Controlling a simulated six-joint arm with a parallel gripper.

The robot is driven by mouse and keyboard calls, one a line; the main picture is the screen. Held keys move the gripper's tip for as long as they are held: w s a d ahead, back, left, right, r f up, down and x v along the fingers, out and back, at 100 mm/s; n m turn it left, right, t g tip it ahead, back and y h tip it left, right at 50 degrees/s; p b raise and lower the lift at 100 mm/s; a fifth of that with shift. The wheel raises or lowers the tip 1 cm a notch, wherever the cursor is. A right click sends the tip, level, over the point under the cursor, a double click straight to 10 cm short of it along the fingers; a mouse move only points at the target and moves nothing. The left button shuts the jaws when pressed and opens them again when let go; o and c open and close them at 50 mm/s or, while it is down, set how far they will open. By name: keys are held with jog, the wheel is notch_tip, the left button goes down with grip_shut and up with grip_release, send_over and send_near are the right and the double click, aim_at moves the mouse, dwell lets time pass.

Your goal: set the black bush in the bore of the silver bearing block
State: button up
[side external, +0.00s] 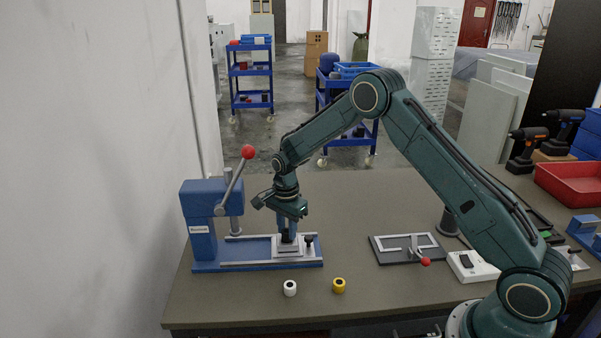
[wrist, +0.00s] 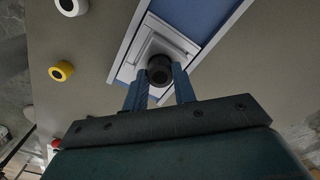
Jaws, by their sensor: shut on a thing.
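In the wrist view the black bush (wrist: 160,70) is between the two blue fingers of my gripper (wrist: 160,84), which is shut on it. The bush is over the middle of the silver bearing block (wrist: 147,46); the bore is hidden behind it. In the side view my gripper (side external: 288,232) points down at the silver block (side external: 288,248) on the blue press base. I cannot tell whether the bush is in the bore or just above it.
The blue press (side external: 208,213) with a red-knobbed lever stands left of my gripper. A white bush (side external: 290,288) and a yellow bush (side external: 339,285) stand in front of the press base. A black fixture plate (side external: 405,249) lies to the right.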

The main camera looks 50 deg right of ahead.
jog(key=shift+f, duration=0.45)
dwell(0.4)
jog(key=o, duration=1.6)
jog(key=shift+r, duration=0.15)
jog(key=shift+r, duration=3.9)
